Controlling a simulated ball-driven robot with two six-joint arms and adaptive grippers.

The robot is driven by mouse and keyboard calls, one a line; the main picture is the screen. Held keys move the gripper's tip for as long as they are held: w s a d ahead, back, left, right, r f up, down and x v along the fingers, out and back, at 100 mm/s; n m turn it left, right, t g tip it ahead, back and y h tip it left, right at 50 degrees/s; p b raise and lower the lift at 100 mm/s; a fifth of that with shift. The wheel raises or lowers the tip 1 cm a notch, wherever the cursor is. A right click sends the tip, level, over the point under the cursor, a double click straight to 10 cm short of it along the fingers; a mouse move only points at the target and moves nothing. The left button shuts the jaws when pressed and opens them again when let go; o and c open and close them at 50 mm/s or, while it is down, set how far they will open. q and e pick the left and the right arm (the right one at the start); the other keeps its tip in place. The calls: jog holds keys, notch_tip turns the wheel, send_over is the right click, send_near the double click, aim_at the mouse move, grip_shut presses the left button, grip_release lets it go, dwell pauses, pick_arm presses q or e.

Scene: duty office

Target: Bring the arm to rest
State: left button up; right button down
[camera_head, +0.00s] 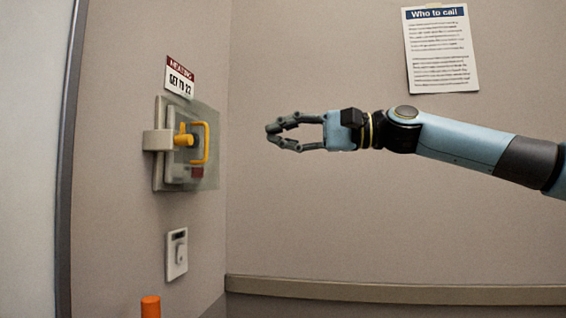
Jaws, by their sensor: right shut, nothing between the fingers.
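My right arm (465,142) comes in from the right edge, blue and black, and reaches left across the view. Its right gripper (270,134) is shut and empty, with the fingertips together pointing left. It hangs in the air in front of the wall, apart from the wall box (165,170) to its left. That box has a clear cover and a yellow handle (206,143). My left gripper is not in view.
An orange post (151,307) shows at the bottom. A "Who to call" notice (440,55) hangs at upper right. A ledge (400,292) runs along the lower wall.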

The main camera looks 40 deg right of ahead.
pick_arm(q)
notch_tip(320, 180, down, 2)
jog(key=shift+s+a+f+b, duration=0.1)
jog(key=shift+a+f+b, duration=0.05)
jog(key=shift+b, duration=0.6)
pick_arm(e)
jog(key=shift+s, duration=0.25)
